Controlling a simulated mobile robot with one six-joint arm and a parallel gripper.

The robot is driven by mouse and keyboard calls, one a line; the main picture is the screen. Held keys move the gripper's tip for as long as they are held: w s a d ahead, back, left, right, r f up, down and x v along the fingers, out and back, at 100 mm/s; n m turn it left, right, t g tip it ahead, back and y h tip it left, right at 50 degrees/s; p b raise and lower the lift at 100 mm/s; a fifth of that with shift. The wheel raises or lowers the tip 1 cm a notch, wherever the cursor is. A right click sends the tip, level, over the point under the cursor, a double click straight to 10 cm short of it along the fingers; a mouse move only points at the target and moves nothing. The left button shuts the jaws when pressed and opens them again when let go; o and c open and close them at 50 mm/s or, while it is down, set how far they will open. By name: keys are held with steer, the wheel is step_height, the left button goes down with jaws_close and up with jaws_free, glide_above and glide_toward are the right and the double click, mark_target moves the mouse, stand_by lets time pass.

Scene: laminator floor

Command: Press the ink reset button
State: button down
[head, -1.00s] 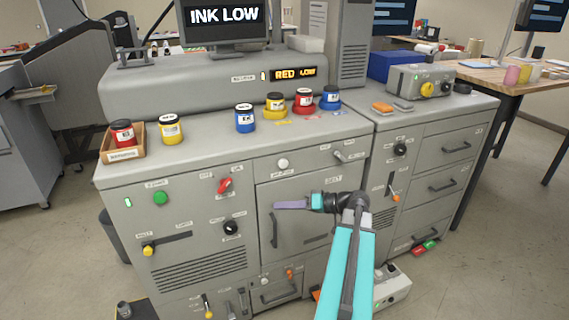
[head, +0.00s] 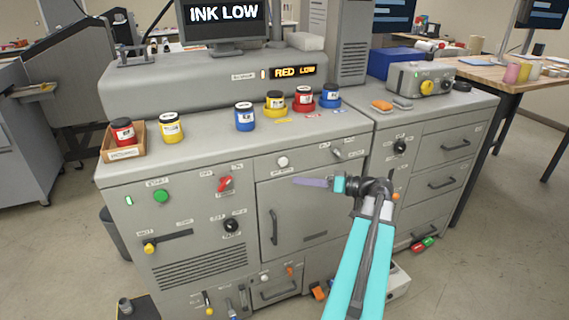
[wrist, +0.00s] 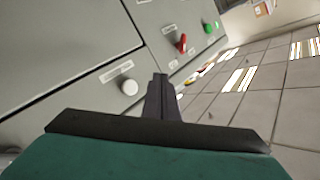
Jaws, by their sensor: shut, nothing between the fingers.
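A round white button (head: 283,162) sits high on the grey machine's front, above the cabinet door; its small label is too blurred to read. It also shows in the wrist view (wrist: 129,87), left of the fingers. My gripper (head: 296,181) is shut and empty. Its tip is just below and slightly right of the white button in the head view, apparently apart from it. In the wrist view the closed fingers (wrist: 160,82) point up past the button's right side. The monitor (head: 222,14) reads INK LOW and the amber display (head: 293,73) reads RED LOW.
A red switch (head: 225,184), a green button (head: 161,196) and a black knob (head: 231,225) are to the left on the panel. A lever (head: 341,153) is to the right. Another white button (head: 264,278) is low down. Ink jars (head: 244,117) stand on top.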

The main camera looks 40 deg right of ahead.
mark_target(280, 164)
steer(key=w+d, duration=0.3)
steer(key=w, duration=0.4)
steer(key=shift+w+p, duration=0.35)
steer(key=shift+w, duration=0.1)
stand_by(2.0)
steer(key=shift+w+d+b, duration=0.2)
steer(key=shift+w+b, duration=0.1)
steer(key=shift+b, duration=0.2)
steer(key=shift+w+d+b, duration=0.2)
steer(key=shift+w+b, duration=0.1)
steer(key=shift+w, duration=0.2)
stand_by(1.1)
stand_by(0.4)
steer(key=shift+s+a+b, duration=0.35)
steer(key=shift+s+b, duration=0.15)
steer(key=shift+s, duration=0.4)
